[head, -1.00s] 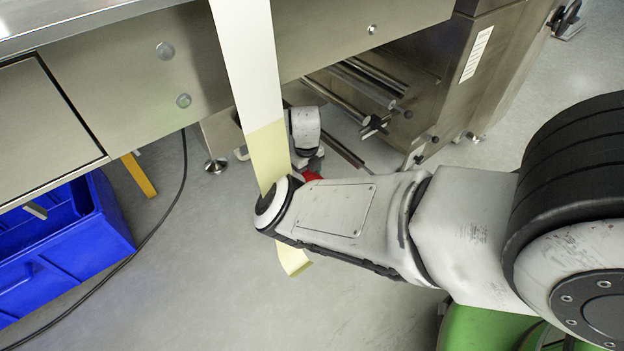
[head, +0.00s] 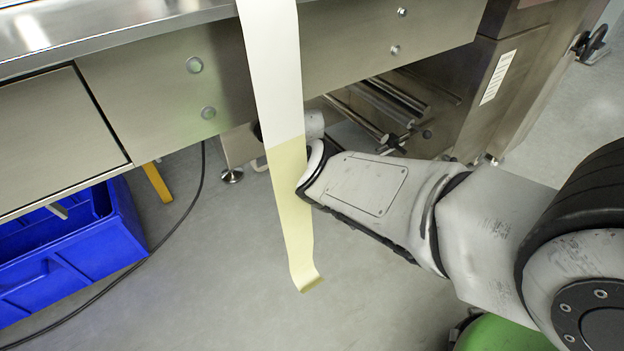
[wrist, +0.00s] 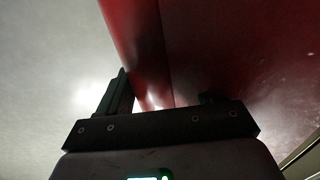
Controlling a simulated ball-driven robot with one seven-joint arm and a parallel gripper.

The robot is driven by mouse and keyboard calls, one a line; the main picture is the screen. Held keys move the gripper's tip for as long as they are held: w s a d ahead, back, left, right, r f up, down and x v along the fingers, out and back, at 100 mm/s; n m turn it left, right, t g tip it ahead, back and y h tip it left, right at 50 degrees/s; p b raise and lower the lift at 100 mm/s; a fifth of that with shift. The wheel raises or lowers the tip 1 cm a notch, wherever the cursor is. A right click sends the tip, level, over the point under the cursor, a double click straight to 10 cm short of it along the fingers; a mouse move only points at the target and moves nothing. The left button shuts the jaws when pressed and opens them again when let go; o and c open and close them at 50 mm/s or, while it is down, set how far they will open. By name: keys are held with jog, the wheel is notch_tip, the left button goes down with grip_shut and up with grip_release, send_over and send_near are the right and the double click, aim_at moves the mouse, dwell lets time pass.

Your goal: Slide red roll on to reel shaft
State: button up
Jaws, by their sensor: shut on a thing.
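The red roll (wrist: 215,55) fills much of the upper right of the wrist view, close to the camera. My gripper (wrist: 165,100) is shut on it, with one dark finger showing at its left side and the other mostly hidden. Several metal shafts (head: 358,118) stick out under the machine, beyond my forearm. I cannot tell which one is the reel shaft. The roll's distance from the shafts does not show.
A strip of white and yellow film (head: 292,190) hangs from the machine table in front of my arm's elbow. A blue crate (head: 125,225) stands on the floor at left, near a dark cable (head: 178,218). The floor below the film is clear.

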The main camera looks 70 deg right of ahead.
dwell(0.4)
jog(key=o, duration=1.2)
jog(key=shift+o, duration=0.2)
notch_tip(320, 180, up, 11)
jog(key=p, duration=0.6)
jog(key=shift+f, duration=0.1)
